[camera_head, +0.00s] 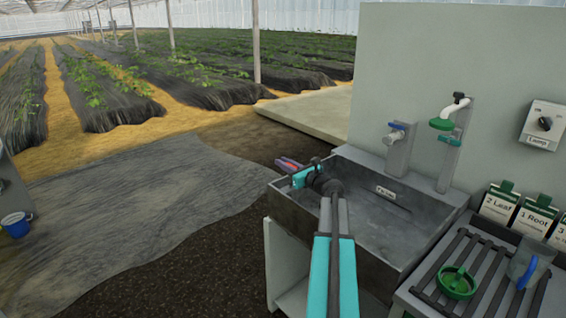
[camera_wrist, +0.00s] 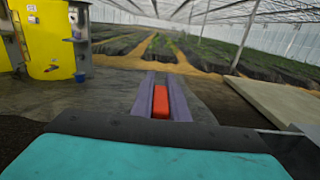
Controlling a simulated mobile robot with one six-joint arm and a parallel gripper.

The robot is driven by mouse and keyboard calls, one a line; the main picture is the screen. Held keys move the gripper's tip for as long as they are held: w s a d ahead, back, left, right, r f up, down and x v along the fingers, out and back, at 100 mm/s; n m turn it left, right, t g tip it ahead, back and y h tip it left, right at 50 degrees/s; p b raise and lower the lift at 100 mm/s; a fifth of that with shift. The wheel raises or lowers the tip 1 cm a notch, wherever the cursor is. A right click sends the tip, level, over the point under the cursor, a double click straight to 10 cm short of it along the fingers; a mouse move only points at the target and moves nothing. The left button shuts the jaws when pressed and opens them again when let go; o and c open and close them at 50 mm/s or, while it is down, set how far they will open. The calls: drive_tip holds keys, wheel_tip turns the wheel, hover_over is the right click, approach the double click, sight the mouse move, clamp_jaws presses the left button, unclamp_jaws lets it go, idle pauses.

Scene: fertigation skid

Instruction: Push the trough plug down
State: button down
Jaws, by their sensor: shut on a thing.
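My gripper (camera_head: 290,164) is above the left back corner of the grey trough (camera_head: 290,218) and points away toward the field. In the wrist view its two purple fingers (camera_wrist: 161,100) are shut on a red block (camera_wrist: 161,102), which lies between them. A little red also shows between the fingers in the head view.
A blue-handled tap (camera_head: 397,134) and a green-and-white spout (camera_head: 452,113) are on the wall behind the trough. To the right, a slatted rack (camera_head: 433,283) holds a green round part (camera_head: 457,283) and a clear jug (camera_head: 527,267). Open ground lies to the left.

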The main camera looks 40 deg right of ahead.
wheel_tip(320, 180, down, 2)
drive_tip(key=shift+f, duration=0.1)
drive_tip(key=c, duration=1.7)
unclamp_jaws()
drive_tip(key=shift+s, duration=0.1)
drive_tip(key=s, duration=0.4)
drive_tip(key=s+b, duration=0.1)
drive_tip(key=s, duration=0.4)
drive_tip(key=s+a, duration=0.1)
drive_tip(key=s, duration=0.3)
drive_tip(key=shift+s+b, duration=0.3)
